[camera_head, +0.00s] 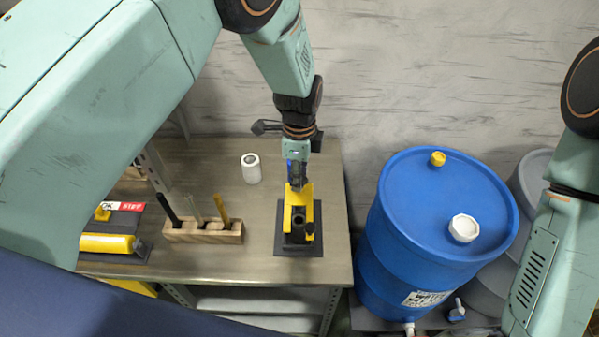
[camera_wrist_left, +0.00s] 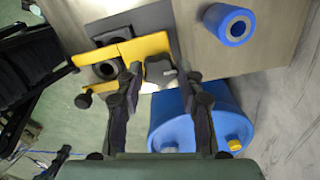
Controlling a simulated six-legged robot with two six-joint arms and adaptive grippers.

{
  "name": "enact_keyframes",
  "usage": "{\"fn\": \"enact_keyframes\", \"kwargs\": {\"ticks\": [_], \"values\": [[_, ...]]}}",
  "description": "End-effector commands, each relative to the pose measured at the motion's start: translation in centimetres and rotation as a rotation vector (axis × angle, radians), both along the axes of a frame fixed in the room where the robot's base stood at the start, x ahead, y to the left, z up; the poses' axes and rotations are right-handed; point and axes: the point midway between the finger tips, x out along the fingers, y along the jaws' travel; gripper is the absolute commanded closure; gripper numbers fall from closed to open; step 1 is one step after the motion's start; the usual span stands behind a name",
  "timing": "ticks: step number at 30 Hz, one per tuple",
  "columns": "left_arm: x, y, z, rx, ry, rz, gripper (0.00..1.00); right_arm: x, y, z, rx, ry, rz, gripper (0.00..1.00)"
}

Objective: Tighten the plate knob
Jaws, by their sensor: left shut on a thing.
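A yellow bracket (camera_head: 306,192) with a dark block in it stands on a black base plate (camera_head: 285,248) on the workbench. It also shows in the left wrist view (camera_wrist_left: 148,47). My left gripper (camera_head: 297,182) reaches down to the bracket's back side. In the left wrist view its fingers (camera_wrist_left: 161,76) stand on both sides of a dark grey knob (camera_wrist_left: 160,69) at the edge of the bracket, and the gripper is shut on it. In the head view the gripper hides this knob. A smaller black knob (camera_wrist_left: 83,101) sticks out on the opposite side. My right gripper is out of view.
A wooden tool block (camera_head: 205,237) and a yellow-black device (camera_head: 106,243) are further left. A blue barrel (camera_head: 395,238) stands right of the workbench (camera_head: 262,265). The bench strip before the bracket is clear.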

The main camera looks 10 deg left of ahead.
Motion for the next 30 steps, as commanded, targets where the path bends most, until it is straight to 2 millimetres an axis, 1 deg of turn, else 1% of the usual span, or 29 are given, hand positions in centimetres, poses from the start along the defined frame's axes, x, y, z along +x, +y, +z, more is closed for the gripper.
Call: {"fn": "enact_keyframes", "kwargs": {"ticks": [6,7,14,15,24,26,29,30], "values": [[0.2,0.0,0.2,0.0,-0.005,0.001,0.94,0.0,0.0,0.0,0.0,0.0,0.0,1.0],[0.2,0.0,0.2,0.0,-0.005,0.001,0.61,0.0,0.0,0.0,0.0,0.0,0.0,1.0],[0.1,0.0,0.1,0.0,-0.003,0.001,0.41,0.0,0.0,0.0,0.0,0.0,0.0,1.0],[0.1,0.0,0.1,0.0,-0.003,0.001,0.4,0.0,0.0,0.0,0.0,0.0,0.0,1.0],[0.1,0.0,0.2,0.0,-0.002,0.001,0.4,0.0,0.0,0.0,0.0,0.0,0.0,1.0],[0.1,0.0,0.6,0.0,-0.003,0.002,0.4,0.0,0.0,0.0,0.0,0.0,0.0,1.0],[0.2,0.0,1.9,0.0,-0.005,0.002,0.4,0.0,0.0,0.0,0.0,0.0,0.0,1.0],[0.2,0.0,2.7,0.001,-0.005,0.001,0.4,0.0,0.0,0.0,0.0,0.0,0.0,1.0]]}}
